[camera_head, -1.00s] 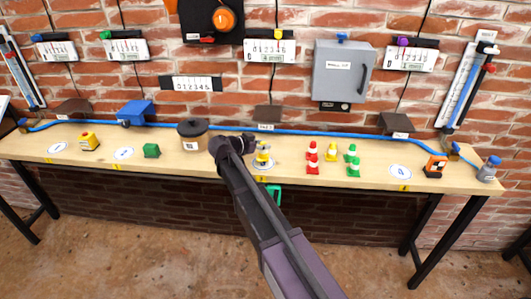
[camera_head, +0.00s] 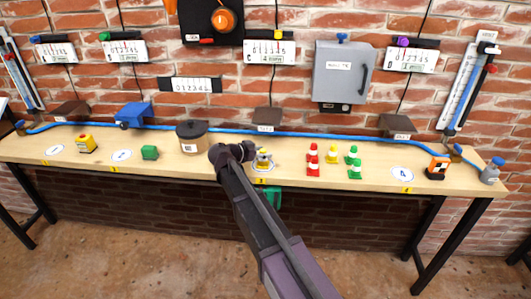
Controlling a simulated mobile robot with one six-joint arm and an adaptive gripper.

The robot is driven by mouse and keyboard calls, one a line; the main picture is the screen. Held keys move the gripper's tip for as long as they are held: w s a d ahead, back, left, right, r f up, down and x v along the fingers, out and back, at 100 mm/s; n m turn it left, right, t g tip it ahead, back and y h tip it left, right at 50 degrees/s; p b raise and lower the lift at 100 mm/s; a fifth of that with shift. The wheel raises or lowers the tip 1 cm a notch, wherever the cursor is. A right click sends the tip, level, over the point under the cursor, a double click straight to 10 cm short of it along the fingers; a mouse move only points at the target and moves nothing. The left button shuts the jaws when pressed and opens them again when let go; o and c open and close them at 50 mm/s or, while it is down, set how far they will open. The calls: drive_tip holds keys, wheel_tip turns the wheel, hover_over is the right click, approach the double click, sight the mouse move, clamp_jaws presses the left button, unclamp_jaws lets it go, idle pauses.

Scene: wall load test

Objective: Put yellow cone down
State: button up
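A yellow cone with a pale band (camera_head: 263,157) is at the white round marker (camera_head: 263,167) in the middle of the bench. My gripper (camera_head: 252,153) is beside this cone, just past my dark wrist. Its fingers are too small and too hidden by the wrist to tell whether they are shut on the cone. I cannot tell whether the cone's base touches the marker. Another yellow cone (camera_head: 332,155) stands to the right, among red cones (camera_head: 313,168) and green cones (camera_head: 354,170).
An orange-black device (camera_head: 437,167) is at right. A blue hose (camera_head: 320,135) runs along the back. Bench around marker four is clear.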

idle(0.4)
drive_tip(key=shift+r, duration=0.2)
drive_tip(key=p+v, duration=0.4)
drive_tip(key=v, duration=0.8)
drive_tip(key=shift+p, duration=0.35)
drive_tip(key=shift+f, duration=0.1)
drive_tip(key=shift+s+d, duration=0.1)
